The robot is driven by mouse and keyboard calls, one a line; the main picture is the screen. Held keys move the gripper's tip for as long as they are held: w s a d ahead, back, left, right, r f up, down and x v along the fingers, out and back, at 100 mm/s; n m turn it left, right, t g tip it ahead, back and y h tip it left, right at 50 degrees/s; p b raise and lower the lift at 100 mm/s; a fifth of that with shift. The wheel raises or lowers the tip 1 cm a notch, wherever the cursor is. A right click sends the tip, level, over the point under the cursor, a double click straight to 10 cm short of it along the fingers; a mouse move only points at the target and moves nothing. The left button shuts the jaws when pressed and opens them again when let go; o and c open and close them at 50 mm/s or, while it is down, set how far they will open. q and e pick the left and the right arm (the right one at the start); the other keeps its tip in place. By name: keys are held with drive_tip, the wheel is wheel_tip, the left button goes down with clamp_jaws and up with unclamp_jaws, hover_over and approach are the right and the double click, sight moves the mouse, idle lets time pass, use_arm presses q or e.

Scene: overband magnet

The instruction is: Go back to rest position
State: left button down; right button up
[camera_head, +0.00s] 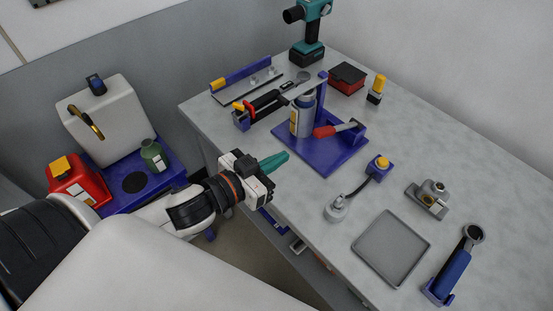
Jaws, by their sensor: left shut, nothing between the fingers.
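My left gripper (276,161) comes in from the left and hangs over the near edge of the grey workbench (420,150). Its green fingers are shut with nothing between them, and their tips point toward the blue stand (345,165). The gripper looks apart from the things on the bench. My right gripper is not in the view.
On the blue stand are a grey bottle (301,117) and a red-handled tool (335,129). A grey tray (391,248), a blue-handled wrench (455,265) and a teal drill (309,35) stand on the bench. A blue cart (178,172) with a red can (75,181) is at left.

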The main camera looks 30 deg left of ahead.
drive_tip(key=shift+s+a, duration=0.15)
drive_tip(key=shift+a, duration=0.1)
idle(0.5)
